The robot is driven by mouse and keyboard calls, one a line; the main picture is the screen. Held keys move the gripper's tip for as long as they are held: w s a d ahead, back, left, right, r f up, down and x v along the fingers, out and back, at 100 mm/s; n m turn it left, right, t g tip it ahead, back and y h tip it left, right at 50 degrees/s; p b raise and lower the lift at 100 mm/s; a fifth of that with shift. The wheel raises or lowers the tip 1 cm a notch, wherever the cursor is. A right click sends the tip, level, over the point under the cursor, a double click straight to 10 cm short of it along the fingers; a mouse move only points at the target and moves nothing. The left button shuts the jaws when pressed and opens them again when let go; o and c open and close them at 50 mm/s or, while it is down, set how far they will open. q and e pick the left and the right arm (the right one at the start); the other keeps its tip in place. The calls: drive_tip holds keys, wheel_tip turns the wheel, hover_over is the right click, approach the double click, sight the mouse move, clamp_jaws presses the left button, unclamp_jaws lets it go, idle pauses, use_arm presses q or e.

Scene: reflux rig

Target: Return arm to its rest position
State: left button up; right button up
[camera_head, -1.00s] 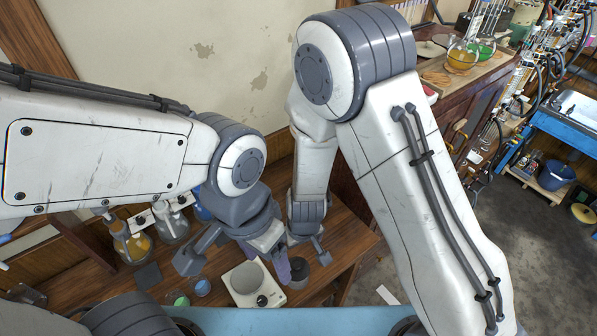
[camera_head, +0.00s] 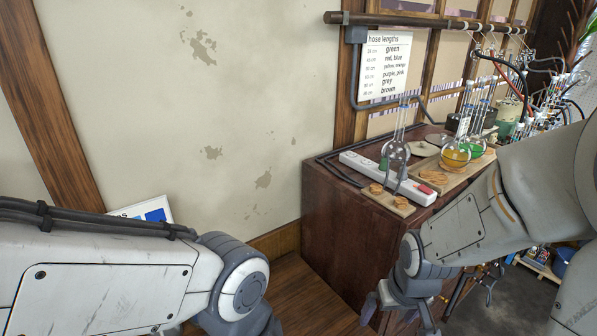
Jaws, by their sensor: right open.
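My right arm (camera_head: 470,232) comes in from the right, bent in front of the wooden cabinet. Its gripper (camera_head: 400,316) hangs at the bottom edge of the picture with its fingers spread apart and nothing seen between them. The fingertips are partly cut off by the frame. My left arm (camera_head: 110,285) reaches in from the lower left, and its wrist joint (camera_head: 240,287) shows. The left gripper is below the picture's edge.
A dark wooden cabinet (camera_head: 335,235) stands behind the right gripper. On it are a white power strip (camera_head: 375,172), a flask with orange liquid (camera_head: 456,156) and several wooden rings. A hose-length chart (camera_head: 384,65) hangs above.

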use_arm(q)
wheel_tip(320, 180, down, 19)
drive_tip(key=b, duration=1.9)
use_arm(e)
drive_tip(key=s+a+f+n+g, duration=0.2)
drive_tip(key=s+a+f+n, duration=0.5)
drive_tip(key=s+a+f, duration=0.5)
drive_tip(key=shift+s+a+f+g+y, duration=0.3)
drive_tip(key=shift+s+y, duration=0.1)
drive_tip(key=shift+s, duration=0.7)
use_arm(q)
drive_tip(key=shift+r, duration=0.1)
drive_tip(key=shift+c, duration=0.2)
use_arm(e)
drive_tip(key=shift+r, duration=0.15)
drive_tip(key=shift+c, duration=0.3)
